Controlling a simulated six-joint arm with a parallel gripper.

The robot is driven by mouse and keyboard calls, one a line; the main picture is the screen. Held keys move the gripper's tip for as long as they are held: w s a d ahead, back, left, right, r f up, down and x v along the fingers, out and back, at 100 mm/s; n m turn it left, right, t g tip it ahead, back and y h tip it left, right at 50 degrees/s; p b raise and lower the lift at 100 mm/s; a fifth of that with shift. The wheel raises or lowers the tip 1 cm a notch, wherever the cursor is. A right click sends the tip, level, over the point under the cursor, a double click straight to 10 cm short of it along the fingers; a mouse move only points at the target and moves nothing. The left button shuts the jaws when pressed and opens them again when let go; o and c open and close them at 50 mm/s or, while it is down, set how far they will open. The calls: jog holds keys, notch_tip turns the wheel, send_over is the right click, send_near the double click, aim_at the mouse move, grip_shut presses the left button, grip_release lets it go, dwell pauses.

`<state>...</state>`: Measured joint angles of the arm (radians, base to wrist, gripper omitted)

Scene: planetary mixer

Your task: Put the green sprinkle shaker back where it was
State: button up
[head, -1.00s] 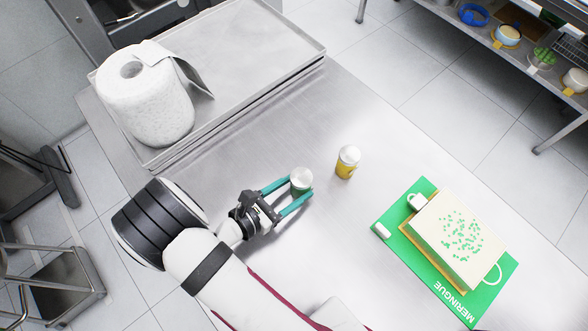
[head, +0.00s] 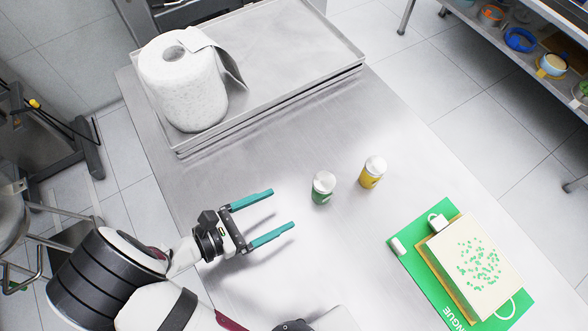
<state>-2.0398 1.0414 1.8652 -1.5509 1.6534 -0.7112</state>
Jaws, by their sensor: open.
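The green sprinkle shaker (head: 322,188) stands upright on the steel table, with a pale lid and a green body. A yellow shaker (head: 372,173) stands upright just to its right, a small gap apart. My gripper (head: 282,211) is open and empty, with teal fingers pointing toward the green shaker. The fingertips are to the left of the shaker and clear of it.
A paper towel roll (head: 182,85) stands on stacked metal trays (head: 290,55) at the back left. A green board (head: 415,262) at the right holds a white block with green sprinkles (head: 480,262) and small white pieces. Table between is clear.

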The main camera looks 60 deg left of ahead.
jog(key=shift+s, duration=0.2)
jog(key=w+d+r+m+g+h, duration=0.45)
jog(key=w+d+m+g, duration=0.2)
jog(key=d+m, duration=0.25)
jog(key=w+d+r+m+g+h, duration=0.45)
jog(key=w+d+r+m, duration=0.2)
jog(key=d+m, duration=0.3)
jog(key=s+d+r+m+g+y, duration=0.2)
jog(key=d+m+y, duration=0.3)
jog(key=m, duration=0.6)
jog(key=s+d+r+m+g+y, duration=0.1)
jog(key=d+m+y, duration=0.4)
jog(key=m, duration=0.7)
notch_tip(320, 180, up, 2)
jog(key=shift+s+d+r+g+y, duration=0.2)
jog(key=shift+s+d+g+y, duration=0.25)
jog(key=shift+s, duration=0.35)
